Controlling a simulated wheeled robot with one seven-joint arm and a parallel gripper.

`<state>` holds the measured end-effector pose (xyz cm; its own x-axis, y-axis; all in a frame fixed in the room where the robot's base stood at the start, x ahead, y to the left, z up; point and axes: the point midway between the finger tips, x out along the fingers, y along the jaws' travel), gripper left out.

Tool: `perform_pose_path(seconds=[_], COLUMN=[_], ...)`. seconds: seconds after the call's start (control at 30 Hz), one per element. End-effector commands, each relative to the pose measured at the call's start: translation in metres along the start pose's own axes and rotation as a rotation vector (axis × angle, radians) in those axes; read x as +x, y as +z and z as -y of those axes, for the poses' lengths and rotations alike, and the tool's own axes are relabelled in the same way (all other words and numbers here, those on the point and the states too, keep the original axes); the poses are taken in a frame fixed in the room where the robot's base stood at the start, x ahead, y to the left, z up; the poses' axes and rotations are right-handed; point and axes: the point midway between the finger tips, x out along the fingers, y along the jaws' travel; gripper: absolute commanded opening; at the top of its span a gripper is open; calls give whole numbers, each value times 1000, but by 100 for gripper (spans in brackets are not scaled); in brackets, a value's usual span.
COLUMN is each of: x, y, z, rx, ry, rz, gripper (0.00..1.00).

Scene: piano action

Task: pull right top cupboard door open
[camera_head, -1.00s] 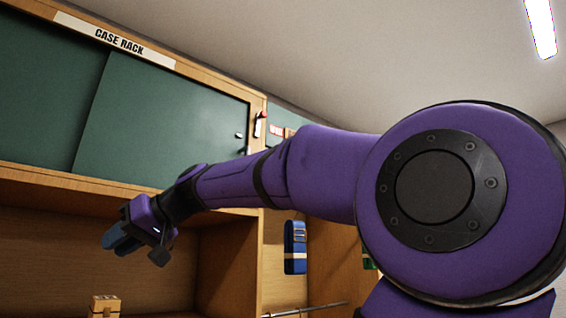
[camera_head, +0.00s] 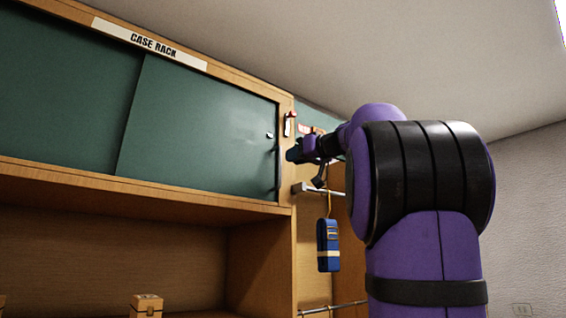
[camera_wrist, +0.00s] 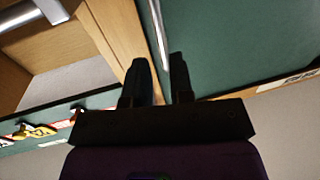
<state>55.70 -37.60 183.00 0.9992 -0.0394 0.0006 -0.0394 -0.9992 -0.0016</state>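The right top cupboard door (camera_head: 200,130) is a dark green sliding panel under the "CASE RACK" sign, with its right edge against the wooden frame. A dark upright bar handle (camera_head: 277,170) is near that edge. My gripper (camera_head: 291,154) is beside the handle, in front of the frame. In the wrist view, the door (camera_wrist: 235,40) fills the right side and a pale bar, the handle (camera_wrist: 159,35), lines up with the gap between my fingers (camera_wrist: 161,62). The fingers are apart and empty. I cannot tell whether the handle lies between them or beyond them.
The left green panel (camera_head: 60,90) overlaps beside the right door. A blue case (camera_head: 328,245) hangs below my gripper near a metal rail (camera_head: 318,189). A wooden box (camera_head: 146,305) stands on the lower shelf.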

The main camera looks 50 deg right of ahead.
Motion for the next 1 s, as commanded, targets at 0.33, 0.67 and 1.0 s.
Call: perform_pose_path(seconds=[0.33,0.67,1.0], x=[50,59,59], y=[0,0,0], z=[0,0,0], rx=[0,1,1], ry=[-1,1,0], rz=[1,0,0], gripper=[22,22,0])
